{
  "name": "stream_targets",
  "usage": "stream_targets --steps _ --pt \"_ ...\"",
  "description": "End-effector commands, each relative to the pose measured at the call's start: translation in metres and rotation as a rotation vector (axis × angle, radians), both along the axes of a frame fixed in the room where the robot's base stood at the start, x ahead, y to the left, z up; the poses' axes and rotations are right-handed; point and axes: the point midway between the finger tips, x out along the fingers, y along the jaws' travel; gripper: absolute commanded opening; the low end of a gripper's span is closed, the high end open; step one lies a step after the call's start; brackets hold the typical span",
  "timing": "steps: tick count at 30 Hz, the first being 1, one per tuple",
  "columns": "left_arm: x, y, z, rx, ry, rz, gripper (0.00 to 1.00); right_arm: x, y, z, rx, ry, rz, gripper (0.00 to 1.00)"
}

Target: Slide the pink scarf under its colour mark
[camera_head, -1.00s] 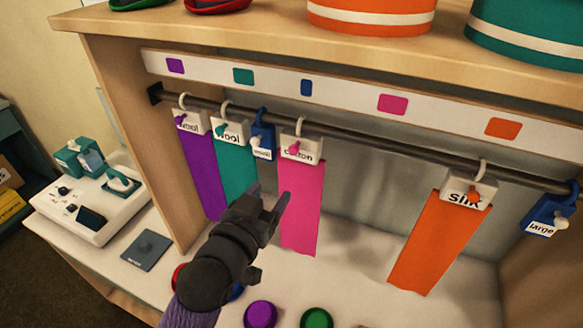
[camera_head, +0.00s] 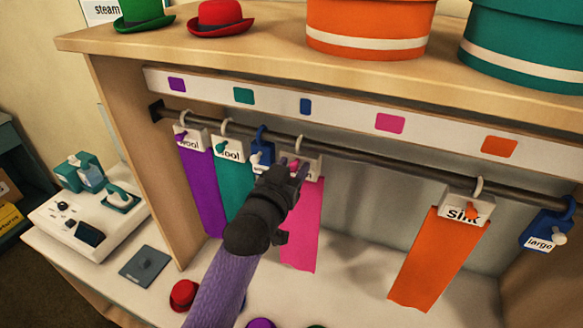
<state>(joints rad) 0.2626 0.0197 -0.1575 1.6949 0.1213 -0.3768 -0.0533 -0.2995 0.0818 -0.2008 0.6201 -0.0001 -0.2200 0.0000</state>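The pink scarf (camera_head: 302,240) hangs from a white labelled hanger on the rail, between the small blue tag (camera_head: 262,153) and a wide bare stretch of rail. Its colour mark, a pink square (camera_head: 390,123), is on the white strip above, to the right of the scarf. My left gripper (camera_head: 293,166) is at the scarf's hanger, its fingers apart on either side of the small pink knob. The hand hides much of the label and the scarf's upper left edge. My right gripper is not in view.
The rail (camera_head: 390,167) is free between pink and orange. Hats and boxes stand on top.

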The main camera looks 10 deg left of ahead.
Motion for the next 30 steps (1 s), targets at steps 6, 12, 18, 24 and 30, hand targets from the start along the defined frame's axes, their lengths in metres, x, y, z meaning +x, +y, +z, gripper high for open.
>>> stream_targets --steps 6,12,18,24,30 --pt "-0.0002 0.0001 -0.0001 0.0 0.0 0.0 0.01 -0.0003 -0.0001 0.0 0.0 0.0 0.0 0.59" --pt "-0.0003 0.0002 -0.0002 0.0 0.001 0.0 0.0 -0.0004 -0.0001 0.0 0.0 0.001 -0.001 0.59" --pt "-0.0003 0.0003 -0.0003 0.0 0.001 0.0 0.0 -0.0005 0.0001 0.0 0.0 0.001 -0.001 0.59" --pt "-0.0003 0.0002 -0.0004 0.0 0.001 0.0 0.0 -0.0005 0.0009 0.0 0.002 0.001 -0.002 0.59" --pt "-0.0004 0.0002 -0.0005 0.0 0.001 0.0 0.0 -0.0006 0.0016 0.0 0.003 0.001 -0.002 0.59"
